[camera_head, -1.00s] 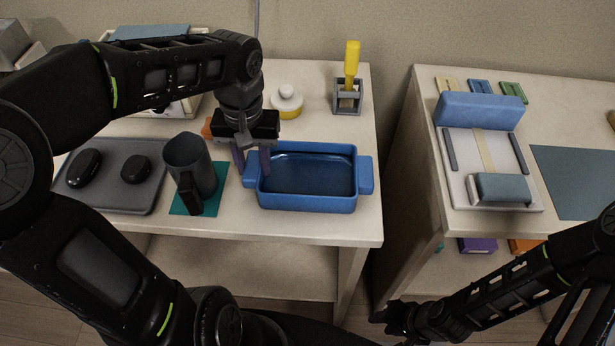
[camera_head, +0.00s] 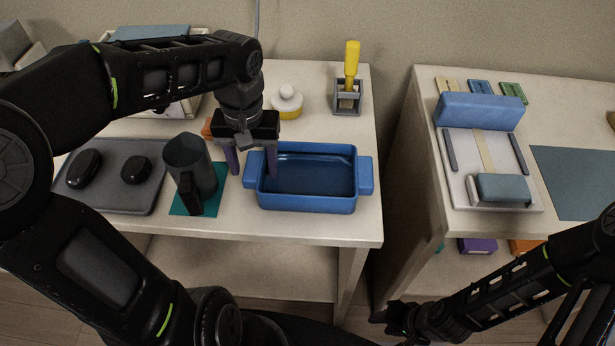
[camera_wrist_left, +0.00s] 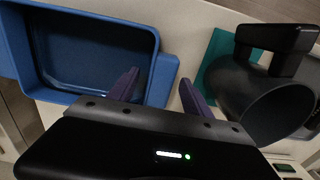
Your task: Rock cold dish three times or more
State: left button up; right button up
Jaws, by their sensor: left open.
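The cold dish is a blue rectangular dish (camera_head: 310,203) with a handle tab at each end, standing flat on the left table. It looks empty and also shows at the upper left of the left wrist view (camera_wrist_left: 142,95). My left gripper (camera_head: 252,168) is open at the dish's left end, fingers pointing down. One finger is on the dish side and the other is on the side towards the mug, around the left handle. The wrist view shows the fingers (camera_wrist_left: 158,88) apart with the handle near the dish-side finger; I cannot tell if they touch. My right gripper (camera_head: 402,320) is low, away from the tables; its jaws are unclear.
A dark mug (camera_head: 192,168) stands on a teal mat (camera_head: 213,202) close to the left of my left gripper. A grey tray (camera_head: 148,197) with two black stones is further left. A yellow-handled tool in a holder (camera_head: 348,98) and a white-topped jar (camera_head: 287,101) stand behind.

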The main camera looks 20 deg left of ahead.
pick_arm(q)
jog(key=shift+r, duration=0.1)
jog(key=shift+r+p, duration=3.15)
jog(key=shift+r, duration=0.8)
notch_tip(320, 180, up, 8)
jog(key=shift+f, duration=0.15)
